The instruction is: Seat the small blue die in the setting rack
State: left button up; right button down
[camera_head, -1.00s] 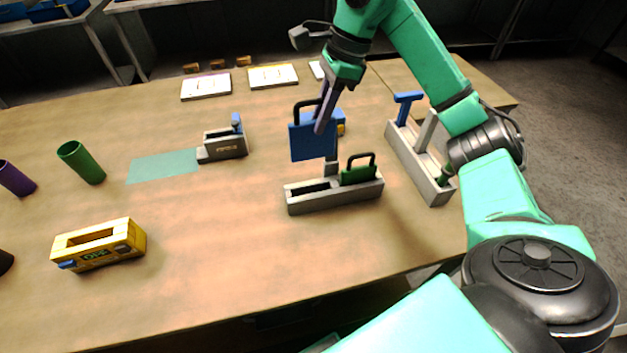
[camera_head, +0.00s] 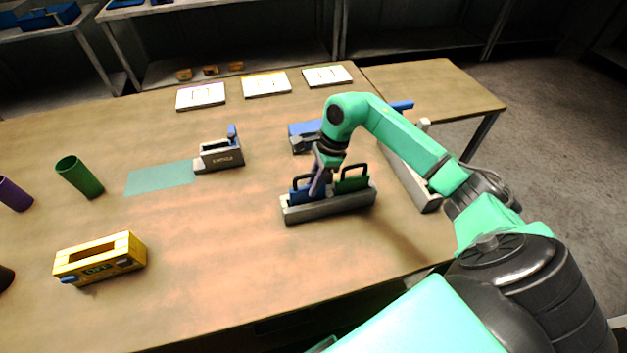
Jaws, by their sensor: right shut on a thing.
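The small blue die (camera_head: 299,194) with a black loop handle stands upright in the left part of the grey setting rack (camera_head: 330,207). Its lower part is hidden by the rack's front wall, so I cannot tell whether it is fully down. My right gripper (camera_head: 317,185) is shut at the blue die's handle and partly covers the die. A green die (camera_head: 351,183) with a black handle stands in the right part of the same rack. My left gripper is not in view.
A yellow slotted box (camera_head: 100,258), a green cup (camera_head: 80,176) and a purple cup (camera_head: 14,193) stand at the left. A small grey device (camera_head: 221,153) sits beside a teal mat (camera_head: 158,178). A long grey holder (camera_head: 422,195) is right of the rack. White cards lie at the back.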

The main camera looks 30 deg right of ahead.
jog(key=shift+f, duration=0.1)
jog(key=c, duration=0.8)
grip_release()
jog(key=shift+r, duration=0.25)
jog(key=shift+d+r, duration=0.1)
jog(key=shift+r, duration=0.15)
jog(key=b+v, duration=0.3)
jog(key=v, duration=0.8)
jog(key=shift+r, duration=0.15)
